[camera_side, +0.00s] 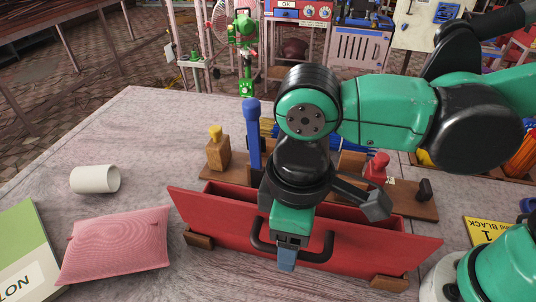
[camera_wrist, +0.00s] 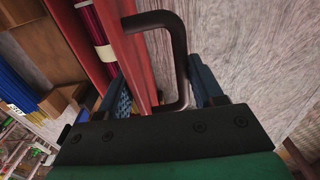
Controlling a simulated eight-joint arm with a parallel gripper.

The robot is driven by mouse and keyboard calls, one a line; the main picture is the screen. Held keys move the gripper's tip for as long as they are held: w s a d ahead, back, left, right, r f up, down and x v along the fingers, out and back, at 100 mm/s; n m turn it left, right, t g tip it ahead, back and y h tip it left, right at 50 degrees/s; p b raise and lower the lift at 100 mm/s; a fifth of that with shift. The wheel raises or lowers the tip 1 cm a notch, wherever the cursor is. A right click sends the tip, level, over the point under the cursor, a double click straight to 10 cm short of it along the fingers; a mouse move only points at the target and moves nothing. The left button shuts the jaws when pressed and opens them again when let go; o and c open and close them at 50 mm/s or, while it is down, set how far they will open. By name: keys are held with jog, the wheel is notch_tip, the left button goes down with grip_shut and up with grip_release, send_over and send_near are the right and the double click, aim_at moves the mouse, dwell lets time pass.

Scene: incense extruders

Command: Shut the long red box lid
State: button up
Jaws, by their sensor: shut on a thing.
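The long red box lid (camera_side: 210,222) is a red panel tilted up along the near side of the long red box (camera_side: 222,191). Its black handle (camera_side: 324,250) faces the front. My gripper (camera_side: 286,258) comes down over the middle of the lid and is shut at the handle. In the wrist view my gripper's blue fingers (camera_wrist: 163,95) stand either side of the handle (camera_wrist: 181,55) and the red panel (camera_wrist: 136,68); the exact contact is hidden. A dark red bundle with a white band (camera_wrist: 98,35) shows beside the panel.
A pink cushion (camera_side: 118,243), a white cup (camera_side: 95,179) and a green book (camera_side: 25,250) lie at left. A wooden bottle (camera_side: 217,150), a blue post (camera_side: 254,135) and a red-topped piece (camera_side: 377,167) stand behind the box. A yellow card (camera_side: 485,232) lies at right.

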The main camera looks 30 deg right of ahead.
jog(key=shift+w+d, duration=0.1)
jog(key=shift+d, duration=0.05)
jog(key=shift+o, duration=0.2)
jog(key=shift+w+d+r, duration=0.15)
jog(key=shift+w+d, duration=0.45)
jog(key=shift+w, duration=0.05)
jog(key=shift+o, duration=0.2)
jog(key=shift+w+d, duration=0.45)
jog(key=shift+d, duration=0.05)
jog(key=shift+w, duration=0.1)
